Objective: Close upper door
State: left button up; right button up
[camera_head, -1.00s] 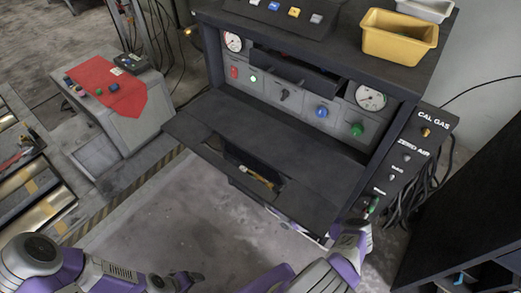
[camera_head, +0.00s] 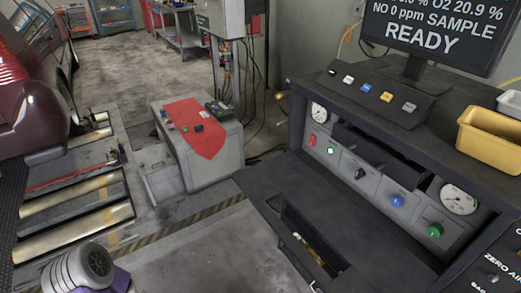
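The dark cabinet (camera_head: 440,125) stands at the right. Its upper door (camera_head: 262,188) appears folded down and lies open as a flat dark panel in front of the control compartment. Gauges, knobs and a small dark drawer show uncovered behind it. A dark recess (camera_head: 312,240) with a yellow-handled tool shows at the panel's front; I cannot tell whether it belongs to the door or to a drawer below. The door's near right part is cut off by the frame. Only a link of my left arm shows at the lower left. Neither gripper is in view.
A grey stand with a red cloth (camera_head: 195,125) is left of the cabinet. Metal rollers (camera_head: 75,205) and a dark red car (camera_head: 35,85) are at the left. A yellow bin (camera_head: 490,138) and monitor (camera_head: 430,30) stand on the cabinet. Clear floor lies left of the door.

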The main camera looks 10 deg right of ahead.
aim_at(377, 263)
jog(key=k, duration=1)
